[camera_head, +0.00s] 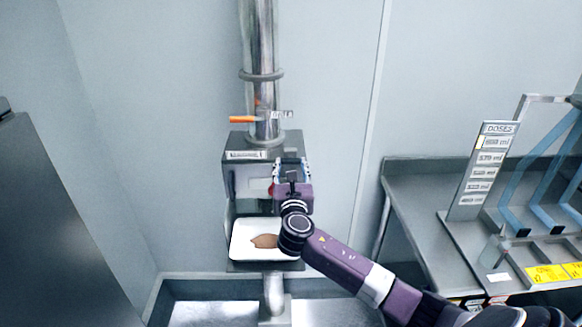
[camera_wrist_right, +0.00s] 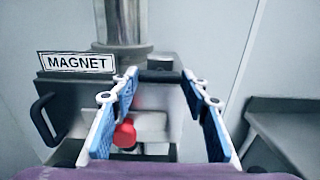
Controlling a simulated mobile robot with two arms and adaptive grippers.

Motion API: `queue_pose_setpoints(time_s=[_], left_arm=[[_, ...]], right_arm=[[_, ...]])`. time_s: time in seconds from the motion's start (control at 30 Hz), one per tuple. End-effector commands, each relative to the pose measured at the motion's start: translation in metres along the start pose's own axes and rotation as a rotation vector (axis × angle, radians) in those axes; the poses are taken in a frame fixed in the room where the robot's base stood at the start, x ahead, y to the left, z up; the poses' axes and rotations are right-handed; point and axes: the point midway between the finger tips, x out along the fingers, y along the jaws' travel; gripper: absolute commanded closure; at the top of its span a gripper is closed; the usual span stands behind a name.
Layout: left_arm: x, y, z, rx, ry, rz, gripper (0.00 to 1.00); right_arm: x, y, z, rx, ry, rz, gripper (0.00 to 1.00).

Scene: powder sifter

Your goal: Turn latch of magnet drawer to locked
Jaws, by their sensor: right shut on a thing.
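The grey magnet housing (camera_head: 240,143) stands below a steel pipe. Its MAGNET label (camera_wrist_right: 77,62) and a black side handle (camera_wrist_right: 42,119) show in the right wrist view. My right gripper (camera_head: 291,168) is at the housing's right front. In the wrist view the right gripper (camera_wrist_right: 159,76) has its blue-padded fingers on both ends of a short black bar (camera_wrist_right: 160,76). A red knob (camera_wrist_right: 125,133) shows beside the left finger; I cannot tell whether they touch. The latch's position is not clear, as my gripper covers that part. My left gripper is out of view.
A white tray (camera_head: 240,226) with brown powder (camera_head: 264,241) sits under the housing, close to my right wrist. An orange-handled valve (camera_head: 241,119) is on the pipe above. At right is a grey bench (camera_head: 425,175) with a doses sign (camera_head: 484,170) and blue-barred rack.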

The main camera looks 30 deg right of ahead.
Motion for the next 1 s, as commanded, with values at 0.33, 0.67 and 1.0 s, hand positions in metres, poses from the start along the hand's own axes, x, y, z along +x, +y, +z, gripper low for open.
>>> queue_pose_setpoints(time_s=[0.33,0.67,1.0], left_arm=[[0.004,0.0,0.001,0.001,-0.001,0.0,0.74],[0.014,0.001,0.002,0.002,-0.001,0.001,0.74],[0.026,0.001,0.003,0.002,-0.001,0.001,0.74]], right_arm=[[0.0,0.001,-0.001,0.143,0.001,0.0,0.83],[0.0,0.0,-0.002,0.438,0.001,-0.001,0.83],[0.0,0.001,-0.002,0.763,0.001,0.0,0.83]])
